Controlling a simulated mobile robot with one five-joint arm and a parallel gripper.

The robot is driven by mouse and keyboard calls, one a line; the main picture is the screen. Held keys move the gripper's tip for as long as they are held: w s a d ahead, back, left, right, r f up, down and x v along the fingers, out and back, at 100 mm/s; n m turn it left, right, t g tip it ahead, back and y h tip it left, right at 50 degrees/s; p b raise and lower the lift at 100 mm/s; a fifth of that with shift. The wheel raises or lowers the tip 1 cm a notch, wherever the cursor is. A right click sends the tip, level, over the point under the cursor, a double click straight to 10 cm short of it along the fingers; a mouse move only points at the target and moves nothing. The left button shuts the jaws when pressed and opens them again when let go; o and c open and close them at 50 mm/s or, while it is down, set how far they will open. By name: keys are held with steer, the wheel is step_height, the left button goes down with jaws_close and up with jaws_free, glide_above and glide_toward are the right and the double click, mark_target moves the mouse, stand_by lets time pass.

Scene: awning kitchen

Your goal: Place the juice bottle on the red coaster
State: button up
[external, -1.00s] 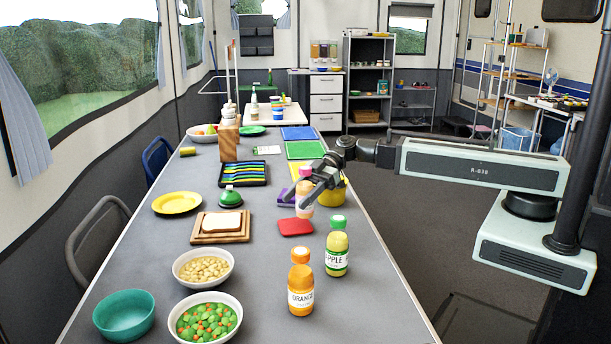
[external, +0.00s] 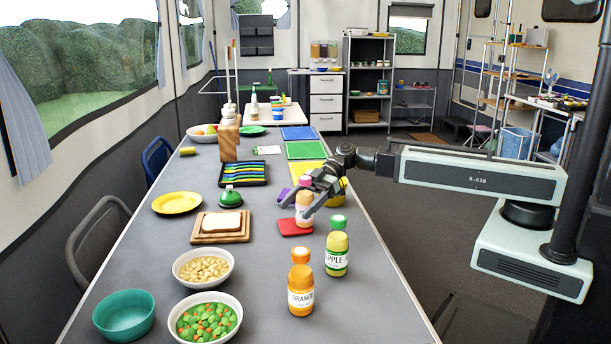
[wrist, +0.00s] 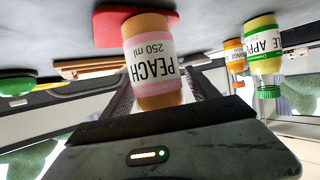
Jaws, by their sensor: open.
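The peach juice bottle (external: 304,208), with an orange body, pale pink label and pink cap, is upright at the red coaster (external: 290,228). Its base overlaps the coaster's right part; whether it rests fully on it, I cannot tell. My gripper (external: 297,209) is open, with its fingers around the bottle. The wrist view is upside down; there the bottle (wrist: 152,62) stands in front of my gripper, with the red coaster (wrist: 106,26) behind its base.
The apple bottle (external: 337,250) and orange bottle (external: 301,285) stand nearer the camera, right of the coaster. A bread board (external: 235,237) and green-lidded item (external: 230,196) are to its left.

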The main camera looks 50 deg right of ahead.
steer(key=w+p+v, duration=0.1)
steer(key=p+v, duration=0.3)
steer(key=v, duration=0.7)
steer(key=shift+s+d, duration=0.45)
steer(key=shift+s, duration=0.05)
steer(key=shift+r, duration=0.1)
